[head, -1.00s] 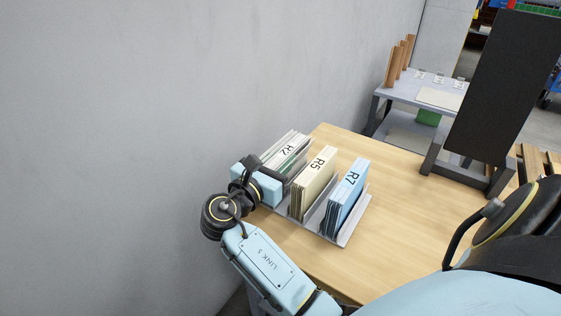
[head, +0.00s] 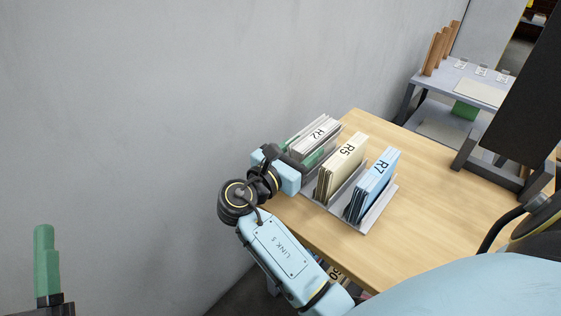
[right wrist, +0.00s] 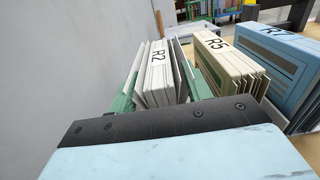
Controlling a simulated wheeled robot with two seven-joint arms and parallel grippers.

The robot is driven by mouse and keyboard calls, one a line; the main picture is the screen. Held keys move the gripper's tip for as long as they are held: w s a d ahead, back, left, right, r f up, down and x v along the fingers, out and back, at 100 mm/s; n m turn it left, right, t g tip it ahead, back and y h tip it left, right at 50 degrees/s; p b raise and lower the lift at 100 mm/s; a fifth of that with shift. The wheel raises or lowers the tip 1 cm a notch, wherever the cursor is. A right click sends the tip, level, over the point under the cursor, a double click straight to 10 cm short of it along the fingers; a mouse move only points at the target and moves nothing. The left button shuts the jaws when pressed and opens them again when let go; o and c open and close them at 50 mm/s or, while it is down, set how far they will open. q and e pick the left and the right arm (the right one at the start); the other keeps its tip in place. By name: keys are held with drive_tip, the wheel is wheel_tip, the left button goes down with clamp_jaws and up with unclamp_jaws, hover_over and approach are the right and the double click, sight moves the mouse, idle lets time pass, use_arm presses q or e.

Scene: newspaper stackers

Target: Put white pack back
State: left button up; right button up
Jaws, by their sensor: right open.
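The white pack (head: 318,137), labelled R2, stands in the leftmost slot of the grey metal rack (head: 372,216). It also shows in the right wrist view (right wrist: 158,72), upright between the rack's dividers. My right gripper (head: 304,149) is at this end of the pack, jaws open, with one green finger on each side of it. In the right wrist view the two fingers flank the pack's near end; whether they touch it is unclear. My left gripper (head: 47,262) shows only one green finger at the lower left, far from the rack.
A cream pack (head: 342,166) labelled R5 and a blue pack (head: 373,184) labelled R7 stand in the same rack. The wooden table (head: 450,200) is clear to the right. A grey wall (head: 150,120) runs along the left. A grey side table (head: 440,88) stands behind.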

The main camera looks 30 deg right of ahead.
drive_tip(key=p+v, duration=0.1)
drive_tip(key=v, duration=0.3)
drive_tip(key=shift+a+r+p, duration=0.1)
drive_tip(key=shift+a+p, duration=0.1)
drive_tip(key=shift+p, duration=0.1)
use_arm(q)
wheel_tip(320, 180, down, 12)
drive_tip(key=a+g+y+p, duration=0.1)
drive_tip(key=a+g+y, duration=0.1)
drive_tip(key=g, duration=0.6)
drive_tip(key=shift+w+f+g+y, duration=0.2)
drive_tip(key=shift+w+g+y, duration=0.1)
drive_tip(key=shift+y, duration=0.2)
use_arm(e)
drive_tip(key=shift+v, duration=2.4)
drive_tip(key=shift+s+d, duration=0.1)
